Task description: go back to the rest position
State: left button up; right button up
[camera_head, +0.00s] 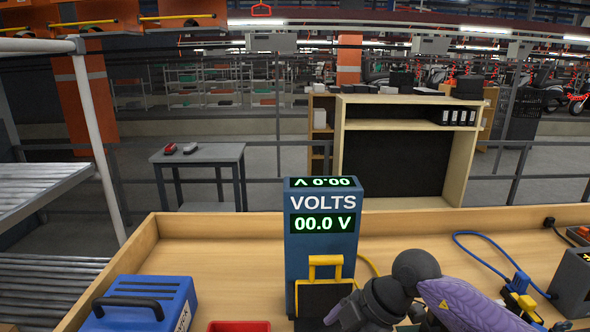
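My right arm comes in from the lower right, with a purple cover on one link. Its dark gripper (345,316) is at the bottom edge, in front of the blue voltmeter box (288,250). The fingers are small, dark and partly cut off, so I cannot tell if they are open or shut. The voltmeter stands upright on the wooden workbench (215,258) and reads 00.0 V. A yellow-framed dark part (325,270) is at its front, partly hidden by my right gripper. My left gripper is not in view.
A blue case (148,300) with a black handle is at the lower left. A red bin (239,326) shows at the bottom edge. Blue and yellow plugs (521,290) on cables lie at the right. The bench has a raised wooden rim; its middle left is clear.

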jog(key=s+a+r+m+t+y, duration=0.25)
jog(key=a+r+t+y, duration=0.45)
jog(key=a+r+y, duration=0.4)
jog(key=w+d+f+m+t+h, duration=0.2)
jog(key=d+f+m+t+h, duration=0.2)
jog(key=d+m+t+h, duration=0.9)
jog(key=s+d+f+m+g+h, duration=0.45)
jog(key=s+f+m+g, duration=0.2)
jog(key=f, duration=0.25)
jog(key=s+f+n+g, duration=0.1)
jog(key=s+f+g, duration=0.3)
jog(key=s+g, duration=0.3)
jog(key=s+f+n+g, duration=0.1)
jog(key=s+f+g, duration=0.35)
jog(key=s, duration=0.55)
jog(key=s+d+f+g+b, duration=0.1)
jog(key=s+f+b, duration=0.1)
jog(key=f, duration=1)
jog(key=s+f+b, duration=0.1)
jog(key=f+b, duration=0.1)
jog(key=f, duration=1)
jog(key=s+d+f+g+b, duration=0.1)
jog(key=s+d+f+b, duration=0.1)
jog(key=s+f, duration=1)
jog(key=shift+s+d+b, duration=0.2)
jog(key=shift+d+b, duration=0.15)
jog(key=shift+b, duration=0.2)
